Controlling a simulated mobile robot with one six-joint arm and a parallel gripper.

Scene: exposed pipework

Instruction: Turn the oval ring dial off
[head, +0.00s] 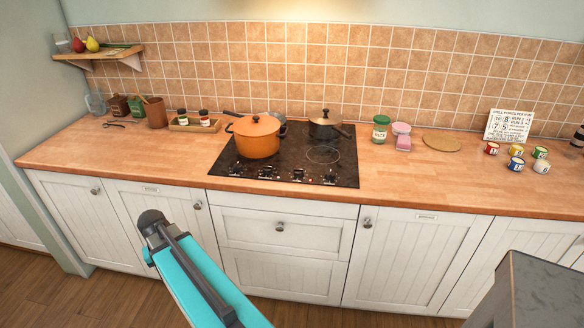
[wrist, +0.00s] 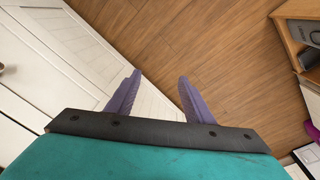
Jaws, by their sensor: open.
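A black cooktop (head: 296,160) is set into the wooden counter in the head view. Several small dark dials with light parts line its front edge, among them a left dial (head: 238,168) and a right dial (head: 328,180). They are too small to tell their settings or which one goes with an oval ring. My gripper (wrist: 157,78) shows in the wrist view, its two purple fingers apart with nothing between them. It points at the wooden floor beside white cabinet doors, away from the cooktop. The fingers do not show in the head view.
An orange pot (head: 257,138) stands on the cooktop's left, with a dark lidded pan (head: 324,124) behind right. White cabinets (head: 284,230) front the counter.

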